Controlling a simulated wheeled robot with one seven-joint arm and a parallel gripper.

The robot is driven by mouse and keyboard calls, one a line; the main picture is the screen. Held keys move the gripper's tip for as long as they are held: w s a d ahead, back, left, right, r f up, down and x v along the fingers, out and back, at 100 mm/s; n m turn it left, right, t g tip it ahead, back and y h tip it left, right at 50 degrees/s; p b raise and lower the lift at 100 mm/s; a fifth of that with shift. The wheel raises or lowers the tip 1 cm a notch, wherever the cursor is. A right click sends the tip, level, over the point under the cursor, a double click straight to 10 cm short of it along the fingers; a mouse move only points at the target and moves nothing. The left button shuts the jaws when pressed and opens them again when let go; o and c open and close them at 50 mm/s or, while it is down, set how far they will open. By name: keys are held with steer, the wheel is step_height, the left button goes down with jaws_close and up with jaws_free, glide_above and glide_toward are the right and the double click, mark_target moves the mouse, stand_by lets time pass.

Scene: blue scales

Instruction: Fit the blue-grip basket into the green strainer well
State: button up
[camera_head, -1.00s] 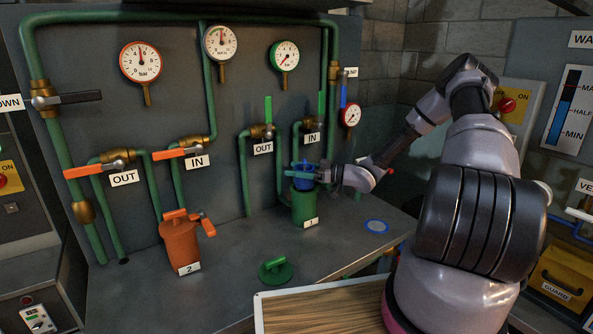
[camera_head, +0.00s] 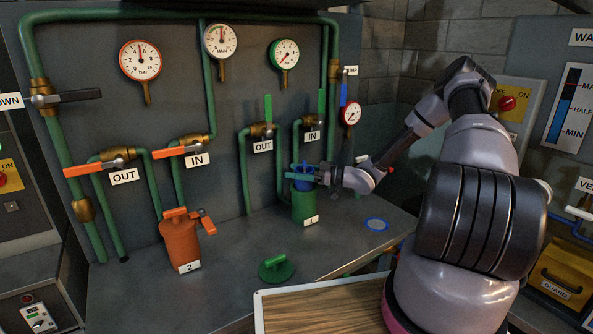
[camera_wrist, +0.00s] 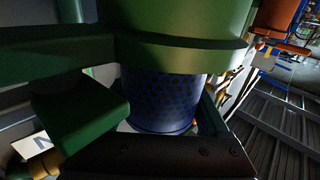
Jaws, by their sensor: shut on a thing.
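The green strainer well (camera_head: 305,207), labelled 1, stands on the bench near its right end. My gripper (camera_head: 305,174) is right above its mouth and is shut on the blue-grip basket (camera_head: 303,167), whose blue top shows between the fingers. In the wrist view the basket's dark blue perforated wall (camera_wrist: 160,101) shows beside the green rim of the well (camera_wrist: 180,55). The basket looks roughly upright and in line with the well. How far it sits inside, and whether it touches the rim, I cannot tell. The gripped part is hidden in the wrist view.
A green lid (camera_head: 276,268) lies on the bench in front. An orange strainer (camera_head: 181,243), labelled 2, stands to the left. A blue-ringed disc (camera_head: 376,225) lies to the right. Green pipes and valve handles (camera_head: 268,108) rise close behind the well. A wooden-topped tray (camera_head: 330,305) is nearest.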

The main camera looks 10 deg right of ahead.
steer(key=shift+f, duration=0.75)
steer(key=o, duration=1.3)
steer(key=shift+d, duration=0.1)
steer(key=v, duration=1)
steer(key=shift+d, duration=0.3)
steer(key=shift+s, duration=0.2)
